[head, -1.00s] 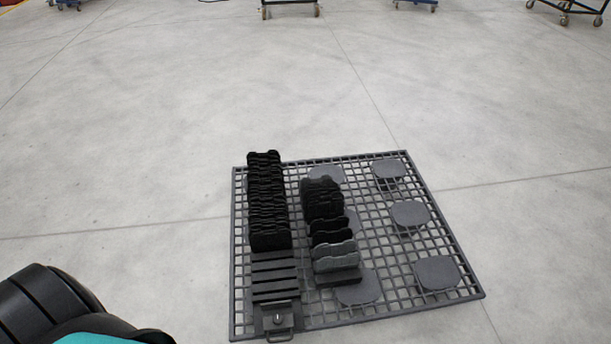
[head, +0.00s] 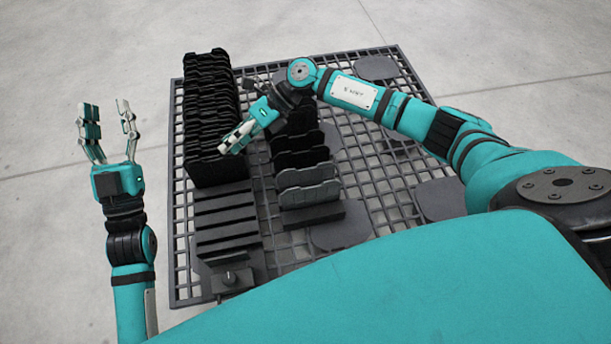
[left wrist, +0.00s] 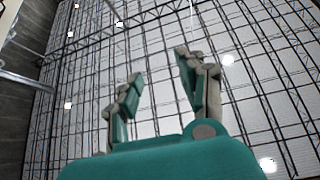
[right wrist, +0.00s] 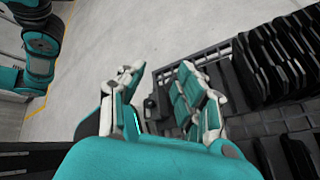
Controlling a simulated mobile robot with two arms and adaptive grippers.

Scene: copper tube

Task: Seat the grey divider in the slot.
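Two grey dividers (head: 308,194) stand upright at the near end of the shorter row, in front of several black dividers. The long black rack (head: 225,215) to their left has bare slots between ridges at its near end and black dividers at its far end. My right gripper (head: 228,148) is above the gap between the rows, up and left of the grey dividers; the right wrist view shows its fingers (right wrist: 158,72) apart and empty. My left gripper (head: 108,118) is open and empty, left of the grid; its spread fingers (left wrist: 158,68) point up at the ceiling.
The dark grid platform (head: 175,240) carries both rows and several flat grey pads (head: 342,232). A small block with a knob (head: 232,280) sits at the rack's near end. The floor left of the grid is clear. My right arm crosses above the grid's right side.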

